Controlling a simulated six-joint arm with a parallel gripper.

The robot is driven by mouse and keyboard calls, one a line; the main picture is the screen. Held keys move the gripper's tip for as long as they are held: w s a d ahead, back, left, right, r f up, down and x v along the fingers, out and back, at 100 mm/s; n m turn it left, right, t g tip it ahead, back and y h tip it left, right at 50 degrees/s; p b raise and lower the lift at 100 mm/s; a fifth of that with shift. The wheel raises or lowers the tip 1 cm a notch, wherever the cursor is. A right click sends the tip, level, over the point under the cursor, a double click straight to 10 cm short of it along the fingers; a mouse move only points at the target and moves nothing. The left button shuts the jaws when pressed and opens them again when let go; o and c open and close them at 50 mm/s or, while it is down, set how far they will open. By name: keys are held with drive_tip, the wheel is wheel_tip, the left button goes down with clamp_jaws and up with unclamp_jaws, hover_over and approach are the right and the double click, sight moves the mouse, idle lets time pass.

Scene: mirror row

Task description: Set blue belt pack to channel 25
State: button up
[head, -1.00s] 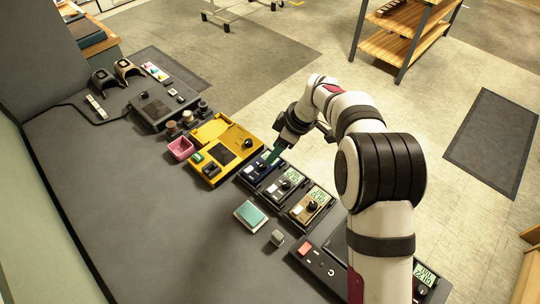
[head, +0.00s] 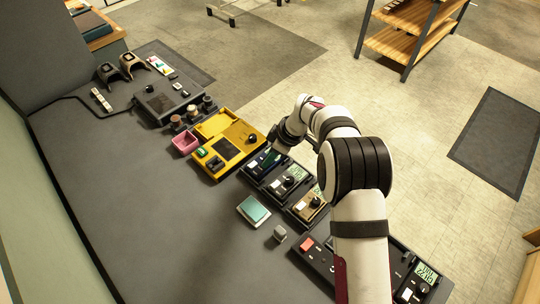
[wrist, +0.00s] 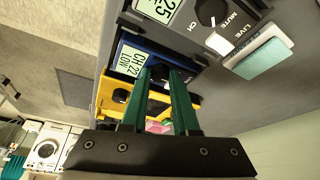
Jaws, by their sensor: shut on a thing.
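The blue belt pack (head: 257,166) sits in the row on the dark table, nearest the yellow unit. In the wrist view the blue belt pack (wrist: 188,72) has a display (wrist: 130,61) reading CH 22 LOW. My gripper (head: 270,155) is at this pack. In the wrist view the green fingers of my gripper (wrist: 161,75) reach down to the pack's face and are shut on its dark knob (wrist: 160,72), which is mostly hidden between them. The fingers also cover part of the pack's face.
A grey belt pack (head: 287,180) is beside it; its display (wrist: 158,8) ends in 25. A tan belt pack (head: 309,205) follows. The yellow unit (head: 226,141) stands on the other side. A teal-topped block (head: 253,209) and a small grey block (head: 280,233) lie in front.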

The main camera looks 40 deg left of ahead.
drive_tip(key=shift+s+m, duration=0.1)
drive_tip(key=shift+m, duration=0.6)
clamp_jaws()
drive_tip(key=m+t, duration=0.1)
drive_tip(key=m, duration=0.1)
drive_tip(key=shift+s+m+y, duration=0.1)
drive_tip(key=shift+m+y, duration=0.2)
drive_tip(key=shift+s+m+t, duration=0.15)
drive_tip(key=shift+m+t, duration=0.75)
drive_tip(key=shift+m, duration=1)
drive_tip(key=o, duration=0.9)
unclamp_jaws()
drive_tip(key=shift+r, duration=0.1)
drive_tip(key=v, duration=1.5)
drive_tip(key=shift+s+r, duration=0.2)
drive_tip(key=shift+r, duration=0.15)
